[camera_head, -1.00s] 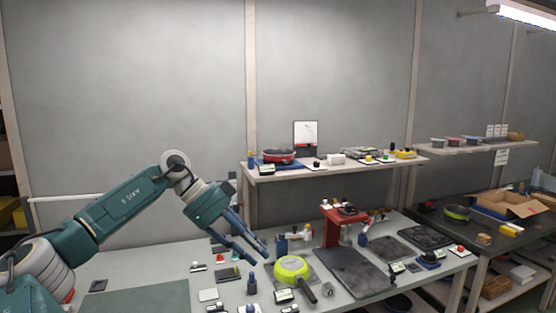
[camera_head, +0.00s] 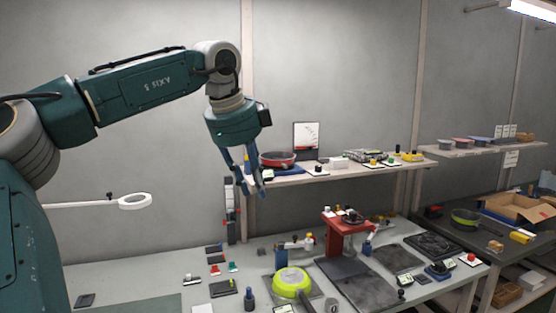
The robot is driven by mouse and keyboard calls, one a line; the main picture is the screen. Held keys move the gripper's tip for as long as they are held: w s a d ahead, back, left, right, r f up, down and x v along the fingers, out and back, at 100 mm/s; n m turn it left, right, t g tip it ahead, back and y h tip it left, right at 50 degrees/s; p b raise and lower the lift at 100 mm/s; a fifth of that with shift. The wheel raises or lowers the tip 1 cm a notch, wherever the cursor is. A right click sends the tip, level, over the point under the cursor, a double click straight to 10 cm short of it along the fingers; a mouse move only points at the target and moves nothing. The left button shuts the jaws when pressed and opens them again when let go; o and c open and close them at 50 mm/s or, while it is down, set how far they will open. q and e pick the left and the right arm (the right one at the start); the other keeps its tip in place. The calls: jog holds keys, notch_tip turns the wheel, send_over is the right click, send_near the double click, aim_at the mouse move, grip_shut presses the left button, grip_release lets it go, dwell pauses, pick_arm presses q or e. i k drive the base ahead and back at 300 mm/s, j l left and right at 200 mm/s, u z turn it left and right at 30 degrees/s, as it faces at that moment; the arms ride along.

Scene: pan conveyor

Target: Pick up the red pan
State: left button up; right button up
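The red pan (camera_head: 279,163) sits on the left end of the upper shelf (camera_head: 345,173); it has a red side and a dark inside. My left gripper (camera_head: 252,190) hangs with its fingers pointing down, just left of the pan in the picture, in front of the shelf's left end. Its fingers are spread apart and hold nothing. I cannot tell how far the fingers are from the pan in depth. The pan's handle is not clearly visible. My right gripper is not in view.
A yellow-green pan (camera_head: 291,282) lies on the workbench below, near a red press-like stand (camera_head: 345,235). Small boxes and coloured buttons (camera_head: 374,162) line the shelf right of the red pan. A cardboard box (camera_head: 514,207) stands on the right-hand bench.

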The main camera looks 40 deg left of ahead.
aim_at(279, 161)
jog(key=i+j, duration=0.3)
jog(key=j, duration=0.15)
jog(key=i+j, duration=0.3)
jog(key=j, duration=0.15)
jog(key=i+j, duration=0.6)
jog(key=j, duration=0.25)
